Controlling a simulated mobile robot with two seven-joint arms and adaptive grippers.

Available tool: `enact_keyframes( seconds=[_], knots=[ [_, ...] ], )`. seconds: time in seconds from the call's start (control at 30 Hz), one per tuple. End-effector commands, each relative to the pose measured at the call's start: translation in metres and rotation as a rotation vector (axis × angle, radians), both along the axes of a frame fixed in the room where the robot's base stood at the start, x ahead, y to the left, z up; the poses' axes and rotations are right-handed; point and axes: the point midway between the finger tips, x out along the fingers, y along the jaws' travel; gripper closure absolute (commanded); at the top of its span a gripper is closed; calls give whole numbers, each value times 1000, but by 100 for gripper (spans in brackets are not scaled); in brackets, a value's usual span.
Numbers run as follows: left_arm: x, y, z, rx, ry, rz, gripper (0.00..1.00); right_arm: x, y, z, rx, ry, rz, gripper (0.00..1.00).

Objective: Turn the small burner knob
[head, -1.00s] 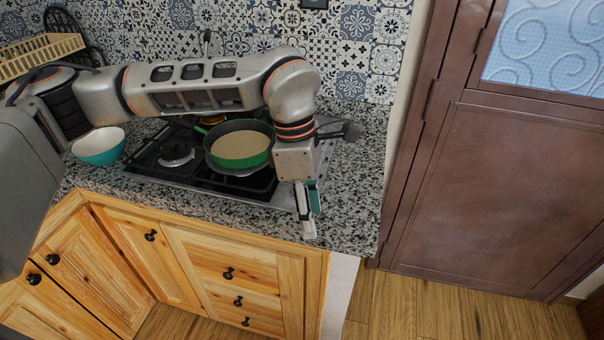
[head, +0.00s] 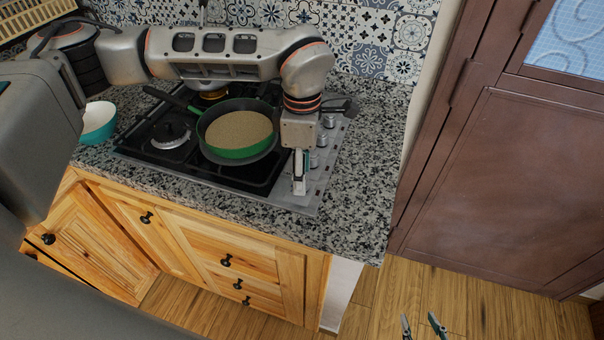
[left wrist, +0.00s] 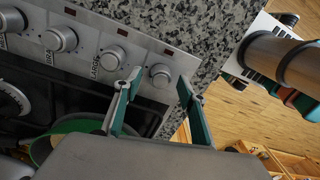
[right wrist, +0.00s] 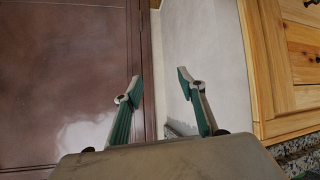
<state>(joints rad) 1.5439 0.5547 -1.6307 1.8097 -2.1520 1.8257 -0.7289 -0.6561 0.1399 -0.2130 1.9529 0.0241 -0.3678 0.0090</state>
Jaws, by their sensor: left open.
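A row of round silver knobs runs along the metal stove panel (head: 314,189). In the left wrist view, one knob (left wrist: 160,75) lies between the open fingertips of my left gripper (left wrist: 159,80), with a gap on each side; its label cannot be read. The neighbouring knobs carry the labels LARGE (left wrist: 95,66) and HUGE (left wrist: 48,58). In the head view, my left gripper (head: 300,185) is over the front of the panel, partly covering the knobs. My right gripper (head: 424,325) is open and empty at the bottom edge, also seen in the right wrist view (right wrist: 158,80).
A green pan (head: 240,136) with tan contents sits on the black cooktop beside my left gripper. A teal bowl (head: 97,122) stands on the granite counter (head: 358,195) at left. A brown door (head: 490,180) is at right, with open wooden floor before it.

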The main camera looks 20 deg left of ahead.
Motion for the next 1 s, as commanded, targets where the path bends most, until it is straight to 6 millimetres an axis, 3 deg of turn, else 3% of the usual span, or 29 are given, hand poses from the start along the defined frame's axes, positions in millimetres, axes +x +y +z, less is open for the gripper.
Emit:
enact_keyframes(
  seconds=[0.2,0.43,0.47,0.6,1.0],
  knots=[
    [-1,0,-14,0,0,1,59,7,0,8,2,-16,-1,60],
    [0,0,-15,0,-1,0,59,9,1,12,4,-23,-1,60],
    [0,0,-15,0,-1,0,62,9,1,12,4,-23,-1,60],
    [0,0,-15,0,-1,0,98,9,1,11,4,-22,-1,60],
    [0,0,-15,0,-1,43,97,6,0,4,2,-14,-1,60]
  ],
)
